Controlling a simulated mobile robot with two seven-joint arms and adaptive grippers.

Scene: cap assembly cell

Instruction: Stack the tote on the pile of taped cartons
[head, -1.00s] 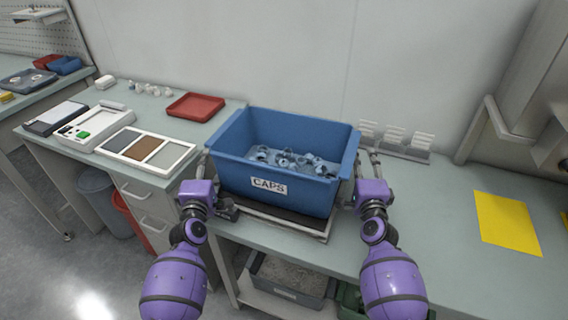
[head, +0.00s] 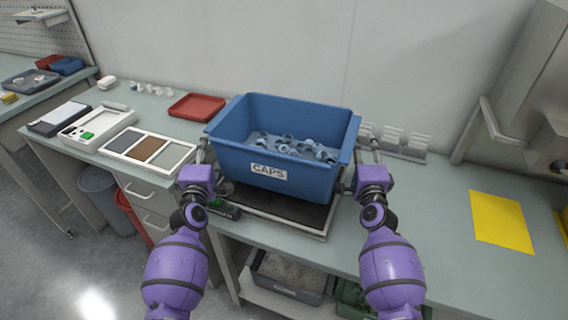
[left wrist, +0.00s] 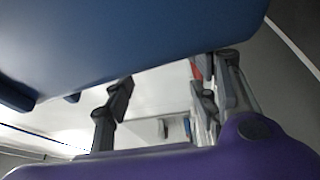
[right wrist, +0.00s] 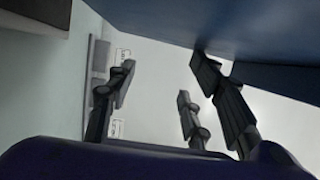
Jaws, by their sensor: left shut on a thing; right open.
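The blue tote (head: 225,155), labelled CAPS and holding several grey caps, is raised above a dark-topped scale-like platform (head: 318,229) on the bench. It is roughly level. My left gripper (head: 206,152) is at the tote's left end, shut on its rim. My right gripper (head: 366,152) is at the right end, its fingers open close under the rim. Tote blue fills the top of the left wrist view (left wrist: 130,40) and the upper right of the right wrist view (right wrist: 220,25). The exact finger contacts are hidden. No taped cartons are in view.
A red tray (head: 197,106) lies behind left, and a sectioned tray (head: 148,150) lies left. A white rack (head: 404,142) stands behind right. A yellow sheet (head: 502,221) lies on the right bench. Bins (head: 290,278) sit on the shelf below. Bench between the tote and yellow sheet is clear.

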